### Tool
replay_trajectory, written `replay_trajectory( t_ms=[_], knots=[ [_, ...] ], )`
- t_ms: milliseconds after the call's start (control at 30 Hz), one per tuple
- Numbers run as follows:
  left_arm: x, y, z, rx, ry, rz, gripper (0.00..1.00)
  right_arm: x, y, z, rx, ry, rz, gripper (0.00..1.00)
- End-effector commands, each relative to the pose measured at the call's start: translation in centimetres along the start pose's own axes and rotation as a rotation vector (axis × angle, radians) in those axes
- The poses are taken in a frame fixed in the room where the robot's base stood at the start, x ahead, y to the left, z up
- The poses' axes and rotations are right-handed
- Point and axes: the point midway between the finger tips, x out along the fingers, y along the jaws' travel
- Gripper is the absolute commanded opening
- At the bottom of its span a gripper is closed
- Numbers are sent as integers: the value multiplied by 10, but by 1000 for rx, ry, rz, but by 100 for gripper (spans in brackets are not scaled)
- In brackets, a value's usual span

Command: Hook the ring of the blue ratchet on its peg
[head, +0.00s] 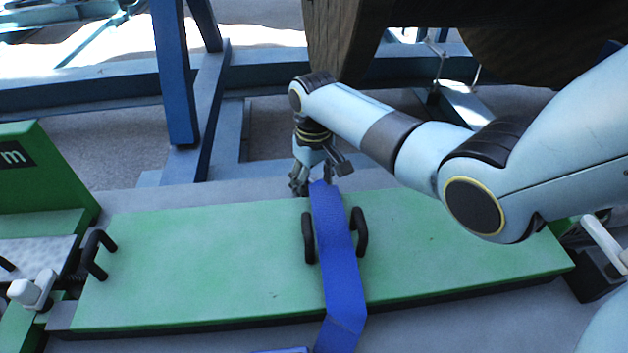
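A blue strap (338,262) runs from the far edge of the green board (200,262) down past its near edge to the bottom of the picture. It passes between two black loops, one on its left (308,238) and one on its right (359,232). My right gripper (314,184) points down at the strap's far end; its fingers are at the strap, but I cannot tell whether they grip it. No ring or ratchet body can be made out, and I cannot tell which fitting is the peg. My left gripper is not in view.
A third black loop (97,254) stands at the board's left end. White fittings stand at the far left (33,289) and right (604,240). Blue steel frame beams (175,75) and a large brown wooden piece (345,35) are behind. The board's left half is clear.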

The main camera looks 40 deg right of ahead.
Motion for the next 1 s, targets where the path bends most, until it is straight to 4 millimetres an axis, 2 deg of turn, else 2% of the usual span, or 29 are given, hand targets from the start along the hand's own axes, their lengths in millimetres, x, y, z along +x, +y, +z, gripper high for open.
replay_trajectory(
  t_ms=[367,467,800,1000],
  knots=[
    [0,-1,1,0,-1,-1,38,-5,0,0,0,1,0,65],
    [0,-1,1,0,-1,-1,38,-20,0,-1,0,4,1,65],
    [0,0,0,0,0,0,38,-93,0,0,0,3,1,65],
    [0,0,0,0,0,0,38,-116,0,-1,0,2,0,65]
  ],
)
